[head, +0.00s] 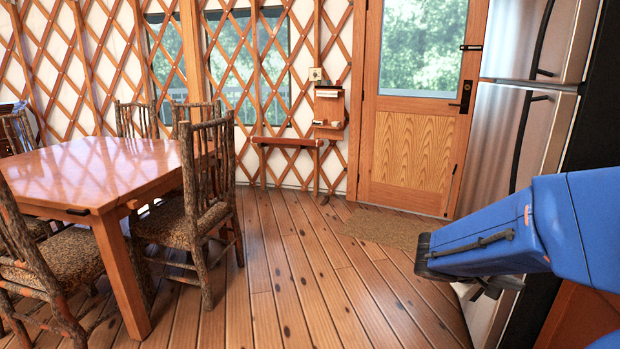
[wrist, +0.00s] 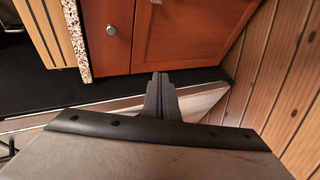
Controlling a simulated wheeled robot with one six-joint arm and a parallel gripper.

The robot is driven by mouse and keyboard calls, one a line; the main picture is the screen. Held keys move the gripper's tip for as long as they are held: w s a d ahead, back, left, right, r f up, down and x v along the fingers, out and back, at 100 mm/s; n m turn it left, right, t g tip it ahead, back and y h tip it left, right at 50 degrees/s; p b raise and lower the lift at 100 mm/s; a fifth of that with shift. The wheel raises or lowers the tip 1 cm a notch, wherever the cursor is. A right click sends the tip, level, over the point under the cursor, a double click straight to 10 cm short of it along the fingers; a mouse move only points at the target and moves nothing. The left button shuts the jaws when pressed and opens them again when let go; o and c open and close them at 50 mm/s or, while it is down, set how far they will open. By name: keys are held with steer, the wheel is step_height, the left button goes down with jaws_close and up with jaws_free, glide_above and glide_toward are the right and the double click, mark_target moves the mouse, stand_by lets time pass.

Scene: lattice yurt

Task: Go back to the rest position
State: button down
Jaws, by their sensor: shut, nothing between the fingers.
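My gripper (wrist: 161,78) shows in the wrist view with its two dark fingers pressed together and nothing between them. In the head view my blue-covered arm reaches in from the right edge. The dark end of my gripper (head: 492,285) is partly hidden under the arm there, in front of the refrigerator's lower part. In the wrist view the fingers point toward reddish wooden cabinet doors (wrist: 191,36), apart from them.
A steel refrigerator (head: 519,135) stands close to my arm at the right. A wooden door (head: 412,150) with a mat (head: 387,228) is ahead. A wooden table (head: 100,170) with several log chairs (head: 205,180) fills the left. The plank floor (head: 290,265) between is clear.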

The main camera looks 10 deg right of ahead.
steer(key=s+a+t+y, duration=0.1)
steer(key=a+y, duration=0.3)
steer(key=a, duration=0.6)
steer(key=s+a+n+t+y, duration=0.1)
steer(key=s+a+t+y, duration=0.1)
steer(key=a, duration=0.8)
steer(key=s+a+t+y, duration=0.2)
steer(key=s+a+y, duration=0.2)
steer(key=a, duration=0.6)
steer(key=y, duration=0.2)
steer(key=shift+f+y, duration=0.35)
steer(key=shift+y, duration=0.05)
